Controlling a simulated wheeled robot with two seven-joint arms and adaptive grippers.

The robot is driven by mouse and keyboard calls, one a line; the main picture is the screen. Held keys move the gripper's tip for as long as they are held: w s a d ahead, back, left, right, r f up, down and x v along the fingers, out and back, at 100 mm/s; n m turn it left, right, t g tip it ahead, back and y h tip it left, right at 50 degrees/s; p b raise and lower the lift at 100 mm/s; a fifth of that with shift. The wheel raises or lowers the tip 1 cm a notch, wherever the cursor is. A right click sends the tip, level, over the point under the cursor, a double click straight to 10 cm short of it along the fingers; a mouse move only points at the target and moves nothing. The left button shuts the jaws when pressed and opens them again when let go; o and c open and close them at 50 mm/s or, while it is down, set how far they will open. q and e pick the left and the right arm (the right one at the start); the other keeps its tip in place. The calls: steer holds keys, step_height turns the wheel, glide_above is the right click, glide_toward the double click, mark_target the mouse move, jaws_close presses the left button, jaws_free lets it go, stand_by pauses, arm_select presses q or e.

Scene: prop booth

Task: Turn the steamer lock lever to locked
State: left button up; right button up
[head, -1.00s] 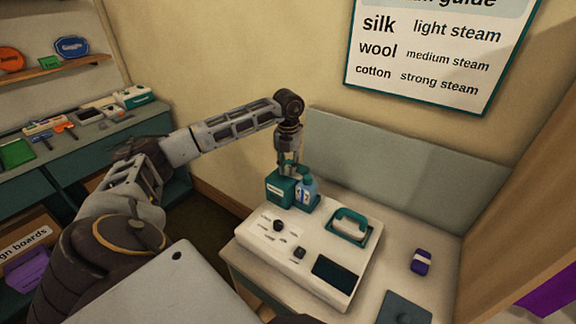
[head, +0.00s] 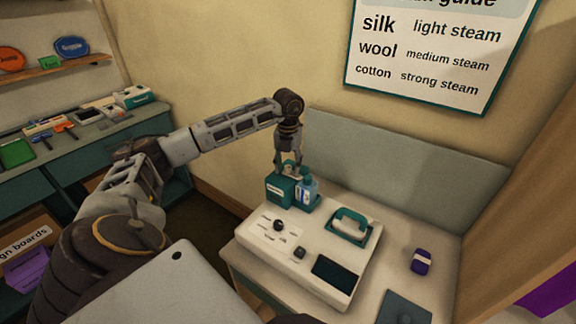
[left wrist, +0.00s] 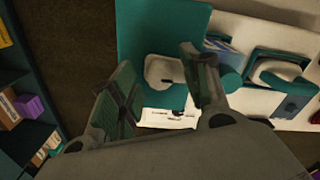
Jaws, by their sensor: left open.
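The steamer (head: 262,236) is a white console on the counter, with a round dark knob (head: 278,225), a small dark square control (head: 299,253) and a dark display (head: 335,273). I cannot tell which part is the lock lever. A teal box (head: 279,190) with a white label stands at its back left corner. My left gripper (head: 288,166) is open, pointing down just above this box. In the left wrist view, a pale rounded cap (left wrist: 163,72) on the teal top shows between its spread fingers (left wrist: 160,88). Contact cannot be made out. My right gripper is out of view.
An iron (head: 350,222) rests in a teal cradle on the console. A purple and white item (head: 421,262) and a dark flat pad (head: 404,309) lie on the counter's right side. A wall rises behind.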

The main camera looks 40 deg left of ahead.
mark_target(288, 166)
arm_select(q)
step_height(288, 166, up, 12)
stand_by(0.8)
steer(key=shift+f, duration=0.1)
stand_by(0.6)
